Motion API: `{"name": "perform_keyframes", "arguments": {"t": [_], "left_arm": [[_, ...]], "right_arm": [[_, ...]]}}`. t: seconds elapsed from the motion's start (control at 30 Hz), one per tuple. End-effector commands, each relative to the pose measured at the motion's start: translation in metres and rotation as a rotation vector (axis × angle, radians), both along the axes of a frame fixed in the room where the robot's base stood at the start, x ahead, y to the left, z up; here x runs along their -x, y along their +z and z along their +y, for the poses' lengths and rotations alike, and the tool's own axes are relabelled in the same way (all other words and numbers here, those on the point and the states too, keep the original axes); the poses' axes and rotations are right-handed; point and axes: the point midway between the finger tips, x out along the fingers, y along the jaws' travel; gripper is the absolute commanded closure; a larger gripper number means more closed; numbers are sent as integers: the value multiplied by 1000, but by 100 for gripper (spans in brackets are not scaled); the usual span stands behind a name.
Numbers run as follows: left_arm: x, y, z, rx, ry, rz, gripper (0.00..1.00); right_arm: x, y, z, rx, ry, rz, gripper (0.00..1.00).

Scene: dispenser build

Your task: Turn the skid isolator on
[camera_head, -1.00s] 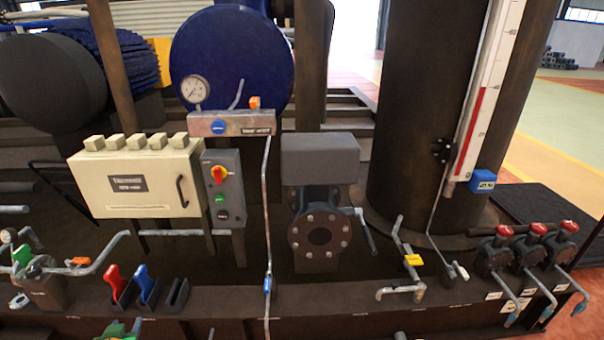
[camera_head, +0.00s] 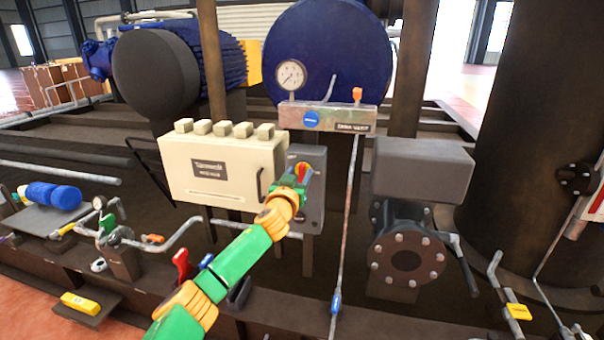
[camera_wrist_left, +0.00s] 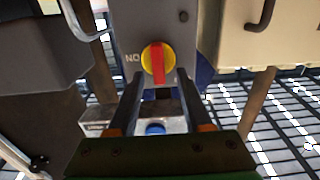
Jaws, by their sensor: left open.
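The skid isolator is a red handle on a yellow disc on a grey box (camera_head: 312,206). In the left wrist view its red handle (camera_wrist_left: 158,62) stands vertical in the picture, and the lettering beside it on the left appears inverted. My left gripper (camera_head: 301,172) is in front of the switch and hides much of the box in the head view. In the left wrist view the open jaws (camera_wrist_left: 160,82) point at the switch, one finger towards each side. The handle looks clear of both fingers. My right gripper is not in view.
A cream cabinet (camera_head: 215,168) stands left of the grey box. A thin vertical pipe (camera_head: 345,220) and a grey valve body (camera_head: 420,165) stand to its right. A manifold with a gauge (camera_head: 290,75) is above. A red lever (camera_head: 183,262) is below left.

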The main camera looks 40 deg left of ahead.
Motion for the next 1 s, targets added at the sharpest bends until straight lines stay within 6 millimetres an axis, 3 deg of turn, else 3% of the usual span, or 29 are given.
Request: {"name": "perform_keyframes", "arguments": {"t": [0.37,0.57,1.0], "left_arm": [[-7,0,3,-2,-2,1,50],[-7,0,3,-2,-2,1,99],[-7,0,3,-42,-2,24,100]], "right_arm": [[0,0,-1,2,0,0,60],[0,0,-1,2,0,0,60],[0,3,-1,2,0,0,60]]}}
